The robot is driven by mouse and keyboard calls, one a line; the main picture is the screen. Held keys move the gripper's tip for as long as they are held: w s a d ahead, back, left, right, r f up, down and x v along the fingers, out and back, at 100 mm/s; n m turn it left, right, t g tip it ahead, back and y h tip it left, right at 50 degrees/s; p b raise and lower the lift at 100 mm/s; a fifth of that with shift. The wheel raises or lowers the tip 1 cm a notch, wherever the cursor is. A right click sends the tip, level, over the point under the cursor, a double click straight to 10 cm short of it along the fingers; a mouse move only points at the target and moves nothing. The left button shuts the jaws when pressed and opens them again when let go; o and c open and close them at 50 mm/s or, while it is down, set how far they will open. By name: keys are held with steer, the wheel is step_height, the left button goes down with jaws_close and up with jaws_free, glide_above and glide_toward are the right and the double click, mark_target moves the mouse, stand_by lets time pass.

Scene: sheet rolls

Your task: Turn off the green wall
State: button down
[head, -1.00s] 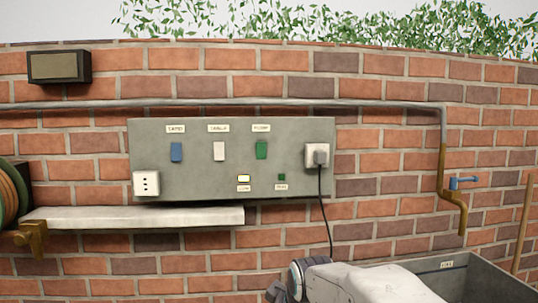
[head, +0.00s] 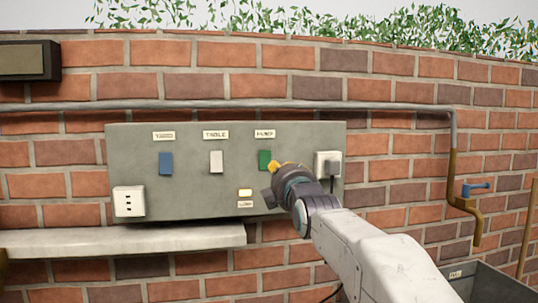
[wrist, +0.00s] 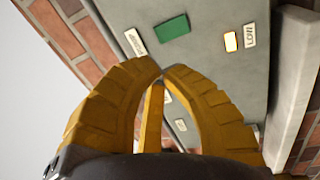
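The green switch (head: 264,160) is the rightmost of three rocker switches on the grey wall panel (head: 215,210). A label (head: 265,134) above it is too blurred to read surely. In the wrist view the green switch (wrist: 173,27) lies beyond and above my fingertips. My gripper (head: 281,166), with yellow fingers, is just right of the green switch in the head view. In the wrist view my gripper (wrist: 161,70) has its fingertips together with nothing between them. I see no contact with the switch. My gripper and arm hide the panel's lower right part.
A blue switch (head: 166,163) and a white switch (head: 216,161) sit left of the green one. A lit yellow indicator (head: 245,193) is below. A socket with a plug (head: 328,164) is close right of my gripper. A shelf (head: 120,240) juts out below the panel.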

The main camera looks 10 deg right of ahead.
steer(key=shift+r+n, duration=0.15)
steer(key=shift+n, duration=0.75)
steer(key=shift+w, duration=0.1)
steer(key=p, duration=0.8)
glide_toward(267, 151)
steer(key=w, duration=0.5)
steer(key=shift+w+r, duration=0.1)
steer(key=shift+r, duration=0.25)
steer(key=shift+w+p, duration=0.9)
steer(key=shift+w, duration=0.55)
steer(key=shift+w, duration=0.15)
